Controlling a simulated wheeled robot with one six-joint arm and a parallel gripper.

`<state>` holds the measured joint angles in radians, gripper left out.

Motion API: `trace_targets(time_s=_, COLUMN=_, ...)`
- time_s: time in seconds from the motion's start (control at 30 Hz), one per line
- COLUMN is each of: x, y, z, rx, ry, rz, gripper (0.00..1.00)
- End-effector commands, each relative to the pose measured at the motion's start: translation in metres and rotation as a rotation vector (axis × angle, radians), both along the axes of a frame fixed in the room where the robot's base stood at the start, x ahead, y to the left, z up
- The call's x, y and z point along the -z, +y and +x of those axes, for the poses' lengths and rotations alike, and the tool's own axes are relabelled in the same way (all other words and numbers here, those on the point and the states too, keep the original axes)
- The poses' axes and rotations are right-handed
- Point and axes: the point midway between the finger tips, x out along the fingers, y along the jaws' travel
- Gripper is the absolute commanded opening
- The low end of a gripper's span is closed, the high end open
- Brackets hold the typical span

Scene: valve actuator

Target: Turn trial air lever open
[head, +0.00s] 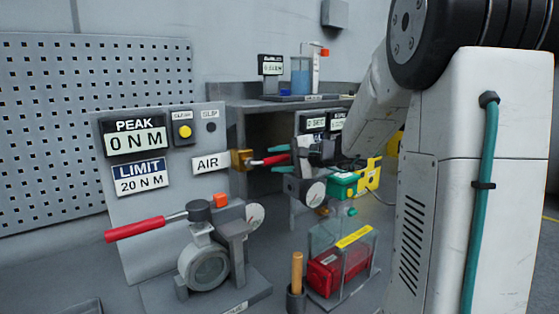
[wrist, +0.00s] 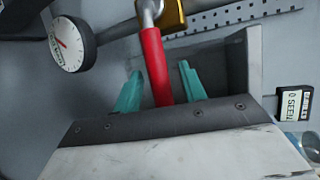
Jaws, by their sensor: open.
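The trial air lever (head: 272,160) has a red handle and a brass valve body (head: 241,160), beside the AIR label (head: 210,162) on the grey panel. In the wrist view the red handle (wrist: 155,65) runs between the two teal fingers, with the brass body (wrist: 173,14) beyond. My gripper (head: 280,160) is open, its teal fingers on either side of the handle; in the wrist view the fingers (wrist: 158,80) stand apart from it, with the left one closer. Contact is not visible.
A larger red-handled lever (head: 135,229) sits on the valve (head: 204,262) in front of the panel. A round gauge (wrist: 72,44) is left of the fingers in the wrist view. A clear box (head: 328,237) with a red item and a wooden-handled tool (head: 297,272) stand below my gripper.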

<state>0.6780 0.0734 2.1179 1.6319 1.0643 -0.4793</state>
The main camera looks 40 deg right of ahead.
Motion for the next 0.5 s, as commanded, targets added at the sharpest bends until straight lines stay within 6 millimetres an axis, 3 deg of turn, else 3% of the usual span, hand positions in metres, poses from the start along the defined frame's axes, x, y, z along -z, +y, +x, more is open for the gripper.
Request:
trace_targets(time_s=0.17, x=0.0000, y=-0.0001, z=-0.0002, rx=0.000, ry=0.000, rz=0.000, gripper=0.38)
trace_targets(time_s=0.3, x=-0.0001, y=-0.0001, z=-0.0003, rx=0.000, ry=0.000, rz=0.000, gripper=0.00)
trace_targets(time_s=0.5, x=-0.0004, y=0.0000, z=-0.0004, rx=0.000, ry=0.000, rz=-0.003, gripper=0.00)
